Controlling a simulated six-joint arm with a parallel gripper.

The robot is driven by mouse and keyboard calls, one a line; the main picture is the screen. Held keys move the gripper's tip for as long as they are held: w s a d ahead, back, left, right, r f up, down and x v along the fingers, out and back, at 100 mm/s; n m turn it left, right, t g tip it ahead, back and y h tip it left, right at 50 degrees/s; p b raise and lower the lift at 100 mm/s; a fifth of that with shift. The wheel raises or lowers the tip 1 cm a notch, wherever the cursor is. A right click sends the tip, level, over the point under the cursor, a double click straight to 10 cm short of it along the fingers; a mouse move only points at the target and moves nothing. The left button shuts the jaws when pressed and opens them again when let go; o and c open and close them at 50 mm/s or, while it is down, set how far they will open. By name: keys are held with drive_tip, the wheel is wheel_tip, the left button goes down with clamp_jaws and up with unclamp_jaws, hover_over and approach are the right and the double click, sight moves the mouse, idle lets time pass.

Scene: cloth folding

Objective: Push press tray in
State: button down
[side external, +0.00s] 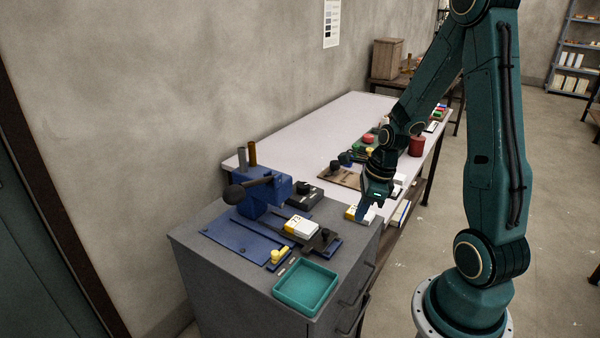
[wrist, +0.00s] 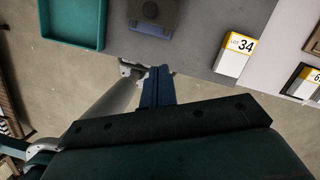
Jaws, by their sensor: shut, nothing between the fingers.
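The blue press (side external: 262,198) stands on the grey cabinet, with a dark lever ending in a black knob. Its dark press tray (side external: 322,240) sticks out toward the front right, with a white and yellow box (side external: 300,228) on its inner part. In the wrist view, the tray's dark outer end (wrist: 155,10) shows at the top edge, over a blue base. My gripper (side external: 364,216) is shut and empty, off the cabinet's right edge and apart from the tray. Its blue fingers (wrist: 157,73) point toward the tray end in the wrist view.
A teal bin (side external: 306,288) sits at the cabinet's front corner. A white and yellow box marked 34 (wrist: 234,57) stands near my fingers on the cabinet edge. A small yellow piece (side external: 280,256) lies beside the press. A pale bench (side external: 300,135) extends behind.

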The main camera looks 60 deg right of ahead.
sight(309, 224)
drive_tip(key=x, duration=0.5)
drive_tip(key=shift+a+f, duration=0.1)
drive_tip(key=shift+w+f, duration=0.25)
drive_tip(key=shift+w, duration=0.05)
drive_tip(key=shift+w+a, duration=0.4)
drive_tip(key=shift+w, duration=0.4)
drive_tip(key=shift+w+a, duration=0.45)
drive_tip(key=shift+w, duration=0.35)
drive_tip(key=shift+w, duration=3.8)
drive_tip(key=shift+r, duration=0.1)
